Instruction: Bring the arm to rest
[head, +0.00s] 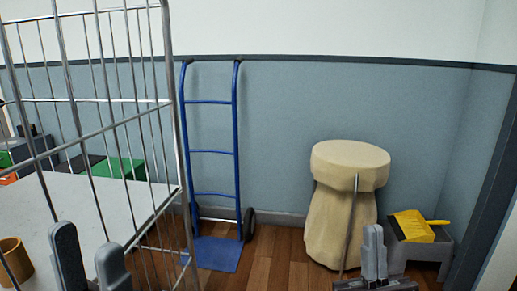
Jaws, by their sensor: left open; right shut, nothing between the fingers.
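My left gripper (86,243) is at the lower left, in front of the wire cage and the pale grey surface. Its two grey fingers stand upright and apart, with nothing seen between them. My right gripper (374,240) is at the lower right, in front of the beige covered round object (340,220). Its fingers point up and are together, with nothing held. The arms behind both grippers are mostly below the picture's edge.
A wire cage (182,160) and a pale surface (110,205) with a brown cup (14,258) fill the left. A blue hand truck (238,150) leans at the wall. A yellow dustpan (413,227) lies on a grey step (440,252) at right. Wooden floor (280,250) shows mid-picture.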

